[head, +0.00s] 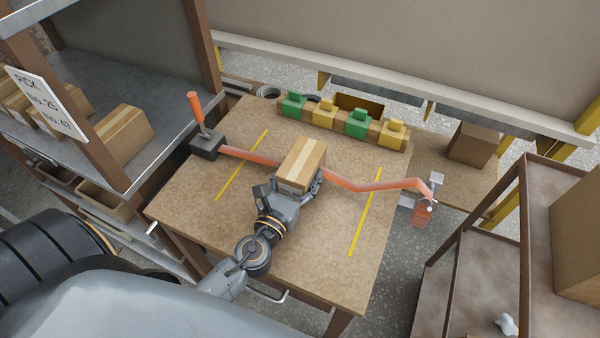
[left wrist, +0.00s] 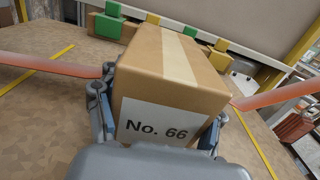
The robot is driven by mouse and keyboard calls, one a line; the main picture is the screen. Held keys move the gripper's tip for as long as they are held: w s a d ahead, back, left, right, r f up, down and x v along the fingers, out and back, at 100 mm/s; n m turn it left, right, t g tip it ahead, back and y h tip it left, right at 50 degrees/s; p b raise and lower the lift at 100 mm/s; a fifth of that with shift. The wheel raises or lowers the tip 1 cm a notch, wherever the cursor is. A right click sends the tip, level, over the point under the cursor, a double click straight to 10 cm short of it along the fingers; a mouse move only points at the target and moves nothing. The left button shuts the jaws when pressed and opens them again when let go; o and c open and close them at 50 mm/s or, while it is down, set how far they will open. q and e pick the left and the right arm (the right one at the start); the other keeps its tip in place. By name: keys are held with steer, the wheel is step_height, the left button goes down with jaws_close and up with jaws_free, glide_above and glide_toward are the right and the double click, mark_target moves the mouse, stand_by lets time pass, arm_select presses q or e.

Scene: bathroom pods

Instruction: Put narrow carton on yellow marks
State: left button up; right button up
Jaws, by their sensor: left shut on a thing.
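A brown carton (head: 302,164) with a pale tape strip is held in my left gripper (head: 290,193) over the wooden table (head: 200,208). In the left wrist view the carton (left wrist: 172,75) shows a white label reading "No. 66", with a finger on each side. Two yellow marks lie on the table, a left mark (head: 242,165) and a right mark (head: 366,210). The carton is between them, apart from both in the picture. I cannot tell whether its underside touches the table. My right gripper is not in view.
An orange-red strap (head: 375,186) crosses the table behind the carton, from a dark block with an orange handle (head: 195,108) to a red tag (head: 423,213). Green and yellow blocks (head: 357,123) line the back edge. Shelves with cartons (head: 122,132) stand left; another rack (head: 530,230) stands right.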

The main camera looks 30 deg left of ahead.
mark_target(290, 192)
arm_select(q)
steer(key=shift+f, duration=0.1)
steer(key=o, duration=1.6)
steer(key=shift+s, duration=0.1)
steer(key=s+b, duration=0.1)
steer(key=s, duration=0.2)
steer(key=s+b, duration=0.1)
steer(key=s, duration=0.3)
steer(key=s+b, duration=0.2)
steer(key=s, duration=0.1)
steer(key=shift+s+d, duration=0.15)
steer(key=shift+d, duration=0.2)
steer(key=shift+s, duration=0.75)
